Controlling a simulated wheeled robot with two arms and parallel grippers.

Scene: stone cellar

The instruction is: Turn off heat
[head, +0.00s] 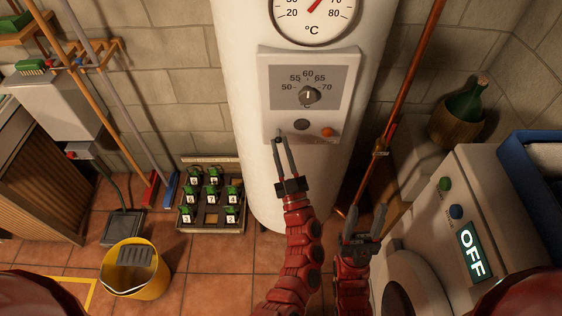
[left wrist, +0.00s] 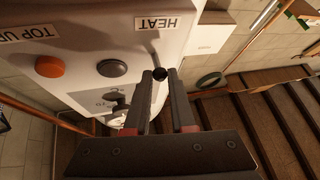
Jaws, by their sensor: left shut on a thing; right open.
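The white boiler (head: 236,100) carries a control panel (head: 270,95) with a dial (head: 310,95), a grey button (head: 302,124) and an orange button (head: 327,132). The heat switch is a thin lever with a black ball tip (left wrist: 159,75), below the upside-down HEAT label (left wrist: 155,23) in the left wrist view. My left gripper (head: 284,140) is at the panel's lower left; in the left wrist view its fingers (left wrist: 160,85) are closed on either side of the ball. The fingers largely hide the switch in the head view. My right gripper (head: 364,222) is open and empty, right of the boiler.
A copper pipe (head: 404,85) runs along the boiler's right side. A machine with an OFF display (head: 471,252) stands at the right. A crate of small green-topped items (head: 211,228) and a yellow bucket (head: 150,285) are on the floor at left.

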